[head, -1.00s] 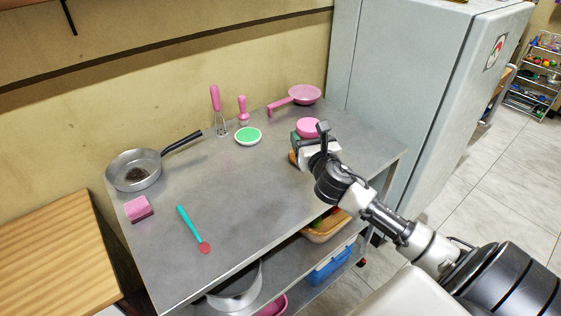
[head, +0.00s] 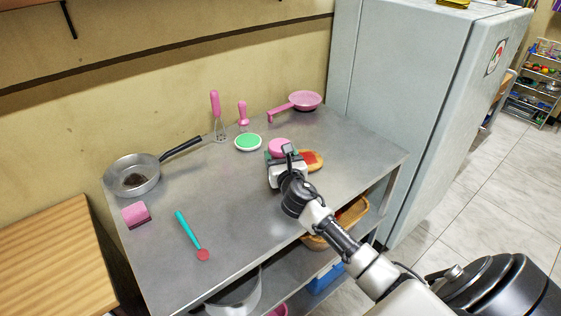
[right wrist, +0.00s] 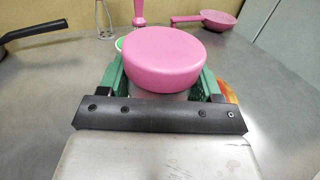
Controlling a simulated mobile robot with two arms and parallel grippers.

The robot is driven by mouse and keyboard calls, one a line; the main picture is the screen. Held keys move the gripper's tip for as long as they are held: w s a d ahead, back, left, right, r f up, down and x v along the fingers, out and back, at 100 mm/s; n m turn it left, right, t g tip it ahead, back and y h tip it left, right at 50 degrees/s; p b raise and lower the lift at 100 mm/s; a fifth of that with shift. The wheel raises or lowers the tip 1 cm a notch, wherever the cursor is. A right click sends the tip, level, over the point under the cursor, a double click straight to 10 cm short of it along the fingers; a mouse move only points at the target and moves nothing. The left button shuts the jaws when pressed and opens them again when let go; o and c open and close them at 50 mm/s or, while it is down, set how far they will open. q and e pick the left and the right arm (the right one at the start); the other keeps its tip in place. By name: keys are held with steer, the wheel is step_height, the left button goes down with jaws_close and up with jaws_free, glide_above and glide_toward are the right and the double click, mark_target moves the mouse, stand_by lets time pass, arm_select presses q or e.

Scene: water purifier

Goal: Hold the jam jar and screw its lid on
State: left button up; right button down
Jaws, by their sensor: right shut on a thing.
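The pink round lid (right wrist: 165,55) sits on top of the jam jar (right wrist: 160,97), of which only a pale clear strip shows under the lid in the right wrist view. The lid (head: 280,147) also shows in the head view. My right gripper (right wrist: 163,92) is shut on the jar, its green-padded fingers on both sides below the lid. In the head view my right gripper (head: 279,158) is over the metal table, toward its right side. I cannot tell whether the lid is threaded tight. My left gripper is not in view.
On the metal table (head: 235,215) stand a pan (head: 143,163), a green-and-white dish (head: 248,142), a whisk (head: 218,120), a pink strainer (head: 305,100), a sponge (head: 136,214) and a teal spatula (head: 187,230). An orange-brown item with red on it (head: 313,160) lies right of the jar. The table's middle is clear.

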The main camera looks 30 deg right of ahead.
steer(key=shift+f, duration=0.6)
steer(key=shift+f, duration=0.2)
steer(key=shift+c, duration=0.9)
jaws_free()
steer(key=shift+r, duration=0.25)
steer(key=shift+s+a+f, duration=0.1)
steer(key=shift+s+f, duration=0.05)
steer(key=shift+s, duration=0.15)
steer(key=v, duration=1.1)
steer(key=shift+s+a, duration=0.1)
steer(key=shift+s, duration=0.1)
